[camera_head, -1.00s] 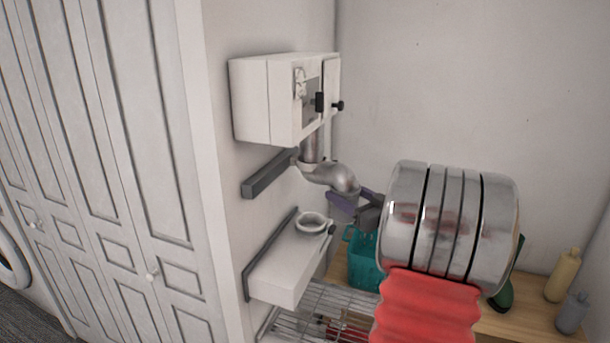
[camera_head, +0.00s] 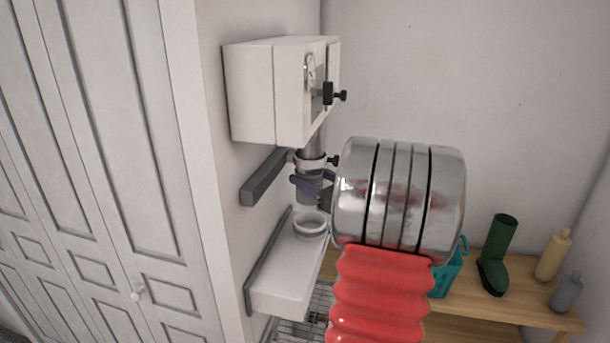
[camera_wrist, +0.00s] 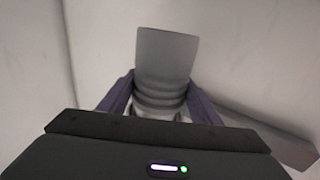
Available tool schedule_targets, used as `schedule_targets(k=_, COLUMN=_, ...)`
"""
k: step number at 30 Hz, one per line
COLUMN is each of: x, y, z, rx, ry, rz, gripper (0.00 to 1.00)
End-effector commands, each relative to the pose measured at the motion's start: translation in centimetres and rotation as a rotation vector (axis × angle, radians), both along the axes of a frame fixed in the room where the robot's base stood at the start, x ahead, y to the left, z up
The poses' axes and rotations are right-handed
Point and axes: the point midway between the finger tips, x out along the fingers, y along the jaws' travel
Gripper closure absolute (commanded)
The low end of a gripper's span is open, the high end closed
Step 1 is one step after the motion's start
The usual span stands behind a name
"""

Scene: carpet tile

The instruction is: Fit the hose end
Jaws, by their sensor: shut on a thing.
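In the head view a grey hose (camera_head: 308,196) hangs nearly straight below the white wall box (camera_head: 265,92), passing a pale collar (camera_head: 307,162) with a black knob. Its lower end shows just above a white ring (camera_head: 311,225) on the white lower ledge (camera_head: 285,268), apparently apart from it. My gripper (camera_head: 309,183) has purple fingers, one on each side of the hose. In the wrist view the grey hose (camera_wrist: 166,55), with a ribbed part, sits between the fingers of my gripper (camera_wrist: 160,100). My silver and red arm hides the area to the right.
A dark bracket (camera_head: 263,178) sticks out beside the collar. A wooden bench (camera_head: 485,292) holds a teal basket (camera_head: 447,277), a green boot (camera_head: 496,262) and two bottles (camera_head: 553,256). A wire rack (camera_head: 300,318) is below. Panelled doors (camera_head: 100,170) stand at left.

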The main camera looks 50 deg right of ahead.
Motion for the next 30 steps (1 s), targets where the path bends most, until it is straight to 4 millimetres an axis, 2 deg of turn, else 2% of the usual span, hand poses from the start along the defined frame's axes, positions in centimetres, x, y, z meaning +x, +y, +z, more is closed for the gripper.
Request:
schedule_targets(k=16, x=-0.4, y=-0.1, z=0.0, rx=-0.001, ry=0.001, rz=-0.005, gripper=0.68)
schedule_targets(k=30, x=-0.4, y=-0.2, z=-2.8, rx=0.001, ry=0.002, rz=-0.005, gripper=0.68)
